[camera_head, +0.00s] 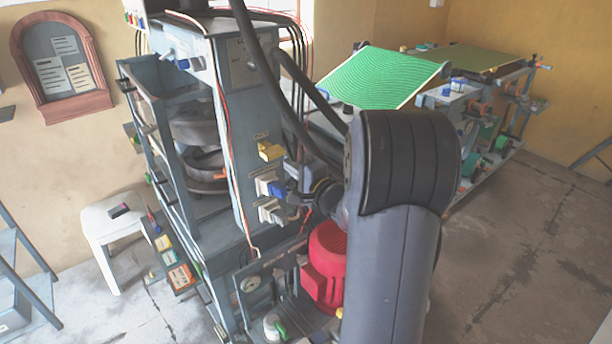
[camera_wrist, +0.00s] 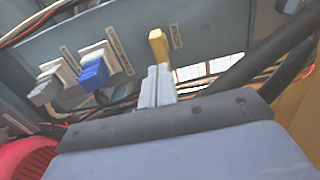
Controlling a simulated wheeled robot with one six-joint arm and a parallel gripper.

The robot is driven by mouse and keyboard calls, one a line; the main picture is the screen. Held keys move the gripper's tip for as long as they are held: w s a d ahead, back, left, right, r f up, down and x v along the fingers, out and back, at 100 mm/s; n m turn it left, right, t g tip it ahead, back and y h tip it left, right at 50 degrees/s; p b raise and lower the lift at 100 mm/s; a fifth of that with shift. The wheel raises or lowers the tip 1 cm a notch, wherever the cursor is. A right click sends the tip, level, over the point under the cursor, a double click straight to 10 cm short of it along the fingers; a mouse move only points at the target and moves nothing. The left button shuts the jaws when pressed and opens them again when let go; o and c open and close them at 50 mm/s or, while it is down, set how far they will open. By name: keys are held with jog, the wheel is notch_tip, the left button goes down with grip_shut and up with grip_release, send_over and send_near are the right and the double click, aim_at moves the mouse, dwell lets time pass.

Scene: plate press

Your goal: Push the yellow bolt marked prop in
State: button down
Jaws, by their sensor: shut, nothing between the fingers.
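The yellow bolt (camera_head: 270,151) sticks out of the grey press panel (camera_head: 237,130), above a blue switch. It also shows in the wrist view (camera_wrist: 158,45), upright in the picture, with a small label beside it. My gripper (camera_wrist: 158,73) is shut and empty; its light grey fingertips line up with the near end of the bolt. Whether they touch it or stop just short, I cannot tell. The label text is too small to read. In the head view my arm and the hoses hide most of the gripper.
A blue switch (camera_wrist: 94,73) and a grey switch (camera_wrist: 46,90) sit beside the bolt on the panel. Thick black hoses (camera_head: 300,100) hang close to my arm. A red motor (camera_head: 325,262) is below.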

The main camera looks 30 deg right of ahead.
aim_at(276, 155)
jog(key=shift+w+a+p, duration=0.15)
jog(key=shift+w+a, duration=0.05)
jog(key=shift+w, duration=0.75)
jog(key=shift+w+a+p, duration=0.15)
jog(key=shift+w, duration=0.75)
jog(key=shift+w+a+r+p, duration=0.15)
jog(key=shift+w+p, duration=0.1)
jog(key=shift+w, duration=0.45)
jog(key=shift+w+a+f+p, duration=0.15)
jog(key=shift+w+p, duration=0.1)
jog(key=shift+w, duration=0.4)
jog(key=shift+r, duration=0.2)
jog(key=shift+s+a, duration=0.1)
